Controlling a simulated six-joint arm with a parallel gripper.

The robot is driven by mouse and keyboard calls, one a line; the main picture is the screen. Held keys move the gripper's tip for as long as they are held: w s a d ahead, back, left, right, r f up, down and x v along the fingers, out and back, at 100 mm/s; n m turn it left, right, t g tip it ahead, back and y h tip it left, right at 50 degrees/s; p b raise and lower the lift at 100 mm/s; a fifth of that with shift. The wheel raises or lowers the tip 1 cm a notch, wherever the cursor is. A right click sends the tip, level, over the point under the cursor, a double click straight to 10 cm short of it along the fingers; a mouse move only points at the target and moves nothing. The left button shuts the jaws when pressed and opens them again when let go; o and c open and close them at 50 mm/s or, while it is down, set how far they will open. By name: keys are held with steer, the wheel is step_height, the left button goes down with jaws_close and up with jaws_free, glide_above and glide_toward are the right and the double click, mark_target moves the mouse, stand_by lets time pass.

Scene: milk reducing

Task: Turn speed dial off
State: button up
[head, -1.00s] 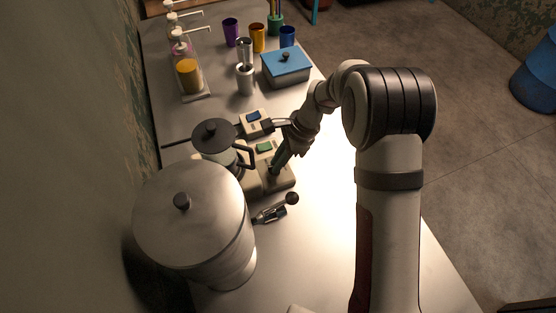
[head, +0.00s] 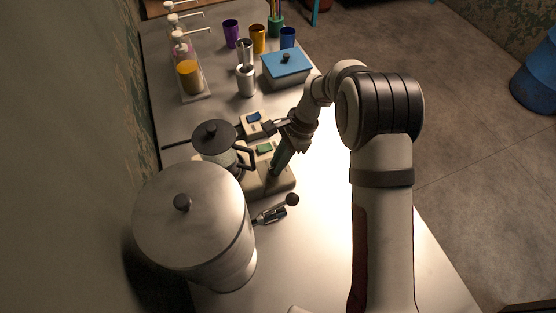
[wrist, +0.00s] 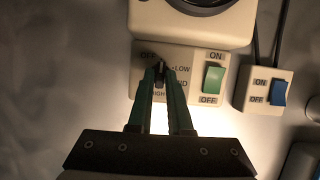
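The speed dial (wrist: 160,68) is a small dark knob on a beige control panel, with labels OFF, LOW, MID and HIGH around it. Its pointer direction is hard to make out. My gripper (wrist: 161,73) has its two green fingers close together, one on each side of the knob, and appears shut on it. In the head view my gripper (head: 274,172) reaches down to the panel of the beige base (head: 266,186), and its fingers hide the dial. A green ON/OFF switch (wrist: 213,77) sits right of the dial.
A glass pot with a black lid (head: 213,134) stands beside the panel. A beige box with a blue switch (head: 254,118) is behind. A large metal pot (head: 190,225) and a dark-knobbed tool (head: 272,214) are in front. The table's right side is clear.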

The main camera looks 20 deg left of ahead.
steer(key=o, duration=0.3)
steer(key=shift+o, duration=0.2)
steer(key=shift+r, duration=0.1)
steer(key=v, duration=1.5)
steer(key=shift+d+r, duration=0.2)
steer(key=shift+r, duration=0.1)
steer(key=shift+w, duration=0.1)
steer(key=s+d+r+n+t, duration=0.1)
steer(key=s+d+r, duration=0.5)
steer(key=s+d, duration=0.25)
steer(key=s+d+f+n+t, duration=0.1)
steer(key=s+d, duration=0.4)
steer(key=s, duration=0.4)
steer(key=s+d+f+n+t+h, duration=0.1)
steer(key=s+d+f, duration=0.1)
steer(key=s+d, duration=0.3)
steer(key=s, duration=0.4)
steer(key=shift+d+f, duration=0.2)
steer(key=shift+f, duration=0.1)
